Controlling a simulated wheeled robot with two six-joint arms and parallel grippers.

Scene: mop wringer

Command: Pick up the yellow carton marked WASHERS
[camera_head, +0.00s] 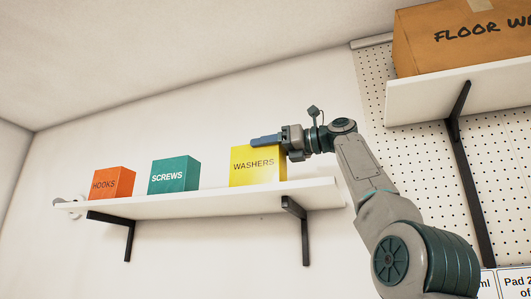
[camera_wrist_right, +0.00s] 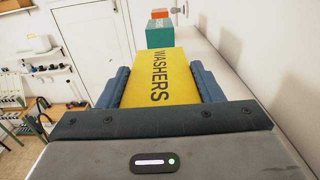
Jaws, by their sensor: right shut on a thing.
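The yellow carton marked WASHERS (camera_head: 257,170) stands upright at the right part of a white wall shelf (camera_head: 225,199). My right gripper (camera_head: 267,141) reaches it from the right, at its upper part. In the right wrist view the carton (camera_wrist_right: 160,78) lies between the two blue fingers of the right gripper (camera_wrist_right: 162,85), one against each side, and the gripper is shut on it. In the head view the carton's base appears to be at the shelf surface; I cannot tell whether it touches. My left gripper is not in view.
A teal SCREWS carton (camera_head: 174,176) and an orange HOOKS carton (camera_head: 112,183) stand on the same shelf to the left, with gaps between them. A cardboard box (camera_head: 440,52) sits on a higher shelf (camera_head: 450,92) at the right. The wall is close behind the cartons.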

